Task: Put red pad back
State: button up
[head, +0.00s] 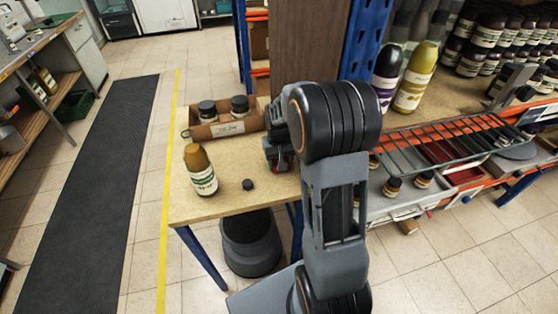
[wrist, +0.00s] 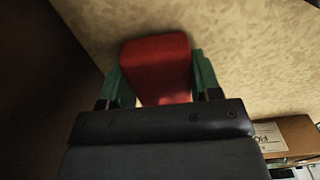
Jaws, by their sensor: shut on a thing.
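The red pad (wrist: 158,62) is a red block in the wrist view, held between the two green fingers of my gripper (wrist: 158,85). My gripper is shut on it, with the speckled tan surface behind it. In the head view my gripper (head: 277,158) is low over the right part of the small wooden table (head: 232,200), mostly hidden behind my arm. Only a little red shows there. I cannot tell whether the pad touches the table.
A cardboard box (head: 222,129) with dark-lidded jars stands at the table's back. A gold-topped bottle (head: 200,170) and a small black lid (head: 248,184) stand in front. A brown panel (head: 305,50) rises behind. A wire rack (head: 450,140) is on the right shelf.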

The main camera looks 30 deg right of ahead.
jog(key=o, duration=0.9)
jog(key=shift+f, duration=0.1)
notch_tip(320, 180, up, 12)
jog(key=p, duration=0.1)
jog(key=s+a+t, duration=0.1)
jog(key=s+a, duration=0.2)
jog(key=s, duration=0.2)
jog(key=s+a+n+t, duration=0.1)
jog(key=s+a, duration=0.2)
jog(key=s, duration=0.2)
jog(key=s+a+n+t, duration=0.1)
jog(key=s+a, duration=0.2)
jog(key=s, duration=0.2)
jog(key=shift+s+a+f, duration=0.15)
jog(key=shift+s+a, duration=0.15)
jog(key=shift+a, duration=0.1)
